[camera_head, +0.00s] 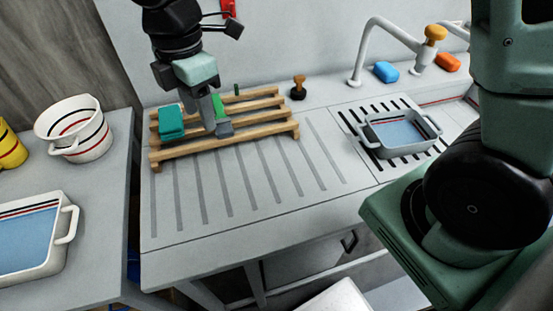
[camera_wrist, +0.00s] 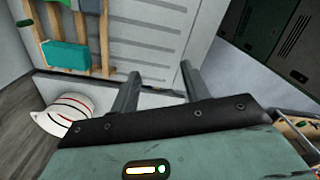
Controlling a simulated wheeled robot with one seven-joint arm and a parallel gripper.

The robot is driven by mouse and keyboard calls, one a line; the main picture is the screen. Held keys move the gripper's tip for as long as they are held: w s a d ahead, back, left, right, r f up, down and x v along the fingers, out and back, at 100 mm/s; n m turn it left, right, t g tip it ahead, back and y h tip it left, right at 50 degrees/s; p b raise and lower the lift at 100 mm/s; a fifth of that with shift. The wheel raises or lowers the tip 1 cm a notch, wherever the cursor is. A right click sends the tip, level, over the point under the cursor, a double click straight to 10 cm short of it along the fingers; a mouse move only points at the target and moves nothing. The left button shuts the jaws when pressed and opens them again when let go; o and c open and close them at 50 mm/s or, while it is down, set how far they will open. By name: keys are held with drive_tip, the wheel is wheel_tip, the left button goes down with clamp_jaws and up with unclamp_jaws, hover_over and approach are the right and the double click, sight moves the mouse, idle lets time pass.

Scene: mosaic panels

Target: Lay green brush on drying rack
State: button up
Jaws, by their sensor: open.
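The wooden drying rack (camera_head: 215,145) stands at the back left of the grey draining counter, and its slats also show in the wrist view (camera_wrist: 105,40). A narrow green piece (camera_head: 218,105) lies on the rack, partly hidden behind my gripper; it looks like the green brush, but I cannot make out its bristles. A teal block (camera_head: 171,121) rests on the left of the rack and shows in the wrist view (camera_wrist: 72,56). My gripper (camera_head: 220,128) is over the rack's middle, right of the teal block. Its fingers are apart with nothing between them in the wrist view (camera_wrist: 160,86).
A dark stand with an orange-brown knob (camera_head: 298,86) is right of the rack. A water-filled basin (camera_head: 402,133), blue sponge (camera_head: 386,71) and orange sponge (camera_head: 447,62) lie farther right. A striped pot (camera_head: 78,128) stands left. The grooved counter (camera_head: 245,195) in front is clear.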

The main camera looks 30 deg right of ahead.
drive_tip(key=s+d+m, duration=0.3)
drive_tip(key=s+m, duration=0.3)
drive_tip(key=s, duration=0.3)
drive_tip(key=s+d+m, duration=0.3)
drive_tip(key=s+m, duration=0.4)
drive_tip(key=s, duration=0.1)
drive_tip(key=shift+s+f+y, duration=0.15)
drive_tip(key=shift+s+y, duration=0.15)
drive_tip(key=shift+s, duration=0.05)
drive_tip(key=shift+f, duration=0.15)
drive_tip(key=shift+f+b, duration=0.45)
drive_tip(key=shift+b, duration=0.1)
